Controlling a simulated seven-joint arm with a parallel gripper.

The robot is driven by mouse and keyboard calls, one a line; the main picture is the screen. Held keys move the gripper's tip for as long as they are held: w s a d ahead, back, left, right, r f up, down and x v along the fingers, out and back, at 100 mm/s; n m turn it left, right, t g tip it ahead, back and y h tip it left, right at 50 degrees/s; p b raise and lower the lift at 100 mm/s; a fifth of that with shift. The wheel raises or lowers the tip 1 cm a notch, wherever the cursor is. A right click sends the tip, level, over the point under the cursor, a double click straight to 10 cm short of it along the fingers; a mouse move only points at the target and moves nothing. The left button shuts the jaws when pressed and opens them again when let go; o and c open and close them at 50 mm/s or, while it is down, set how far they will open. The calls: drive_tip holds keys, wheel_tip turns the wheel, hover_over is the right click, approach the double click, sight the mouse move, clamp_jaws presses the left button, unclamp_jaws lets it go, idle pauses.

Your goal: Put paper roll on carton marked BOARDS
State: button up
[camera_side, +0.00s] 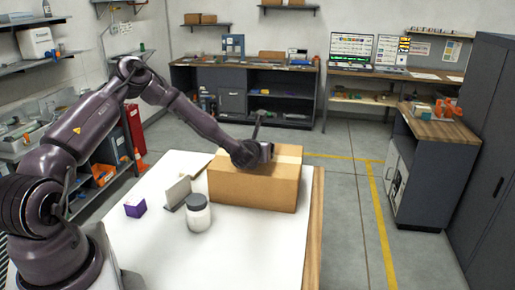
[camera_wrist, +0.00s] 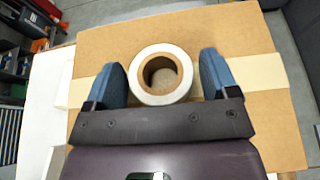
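The carton (camera_side: 252,187) is a closed brown box with a pale tape strip, on the white table. Its top (camera_wrist: 245,35) fills much of the wrist view; I can read no BOARDS marking. The paper roll (camera_wrist: 185,95) is white with a brown cardboard core, seen end-on over the carton top. In the side view my gripper (camera_side: 267,151) is low at the carton top. Whether the roll's underside touches the carton is hidden.
A white jar with a grey lid (camera_side: 199,213) stands in front of the carton. A grey upright plate (camera_side: 176,193) and a small purple cube (camera_side: 135,207) are to its left. The table's wooden edge (camera_side: 315,225) runs close by the carton's right. The front tabletop is bare.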

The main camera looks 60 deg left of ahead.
drive_tip(key=shift+o, duration=0.5)
drive_tip(key=shift+r, duration=0.1)
drive_tip(key=shift+s+d+r, duration=0.15)
drive_tip(key=s+d+r+m+t+h, duration=0.1)
drive_tip(key=s+d+r+m+h, duration=0.35)
drive_tip(key=d+r+m, duration=0.55)
drive_tip(key=s+d+r+m+t+h, duration=0.1)
drive_tip(key=s+d+r+m+h, duration=0.35)
drive_tip(key=d+m, duration=0.9)
drive_tip(key=s+a+r+m+g, duration=0.1)
drive_tip(key=s+r+m+g, duration=0.2)
drive_tip(key=s+m, duration=0.7)
drive_tip(key=s+r+m+g, duration=0.3)
drive_tip(key=s+r+m, duration=0.1)
drive_tip(key=s+m, duration=0.7)
drive_tip(key=shift+s+a+r+h, duration=0.2)
drive_tip(key=shift+s+a+h, duration=0.15)
drive_tip(key=shift+s, duration=0.6)
